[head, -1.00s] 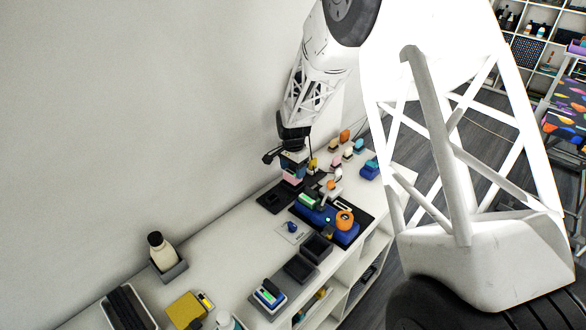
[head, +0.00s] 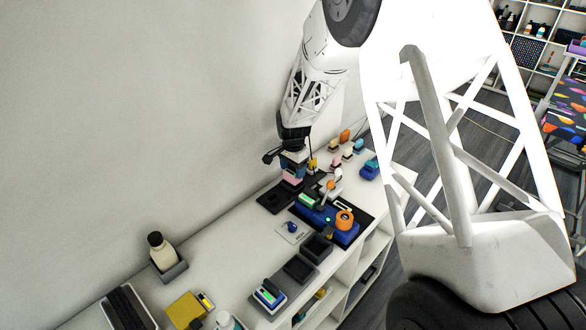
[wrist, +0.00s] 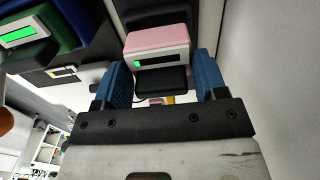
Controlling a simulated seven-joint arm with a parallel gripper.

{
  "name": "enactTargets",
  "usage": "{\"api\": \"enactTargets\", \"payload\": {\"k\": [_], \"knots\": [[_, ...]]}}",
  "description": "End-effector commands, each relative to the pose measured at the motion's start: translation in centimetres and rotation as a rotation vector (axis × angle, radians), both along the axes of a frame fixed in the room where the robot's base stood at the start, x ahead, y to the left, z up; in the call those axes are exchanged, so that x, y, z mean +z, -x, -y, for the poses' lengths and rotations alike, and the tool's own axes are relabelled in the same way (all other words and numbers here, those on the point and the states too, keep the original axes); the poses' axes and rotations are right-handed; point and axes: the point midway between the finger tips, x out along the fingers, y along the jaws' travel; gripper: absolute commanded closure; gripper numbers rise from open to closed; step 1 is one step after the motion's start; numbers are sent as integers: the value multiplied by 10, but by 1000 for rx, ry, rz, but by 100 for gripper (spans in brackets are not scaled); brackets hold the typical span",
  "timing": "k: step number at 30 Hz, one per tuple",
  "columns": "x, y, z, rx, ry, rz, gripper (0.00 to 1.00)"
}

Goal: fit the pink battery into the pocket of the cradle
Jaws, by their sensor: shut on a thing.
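The pink battery (head: 291,180) hangs under my gripper (head: 292,171) in the head view, above the back of the table near the wall. In the wrist view the pink battery (wrist: 158,42) has a white front with a small green bar. My gripper (wrist: 165,72) is shut on it, with a blue-padded finger at each side. A dark tray (head: 271,200) lies just below and left of the battery; it looks like the cradle. A dark surface (wrist: 150,18) shows behind the battery in the wrist view. The pocket and any contact with it are hidden.
Dark open trays (head: 317,247) lie nearer. Several small coloured items stand behind.

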Motion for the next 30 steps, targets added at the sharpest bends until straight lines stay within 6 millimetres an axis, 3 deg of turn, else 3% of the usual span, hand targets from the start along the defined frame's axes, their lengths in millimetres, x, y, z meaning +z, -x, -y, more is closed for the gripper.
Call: {"api": "enactTargets", "payload": {"k": [30], "knots": [[-16, 0, 0, 0, 0, 0, 62]]}}
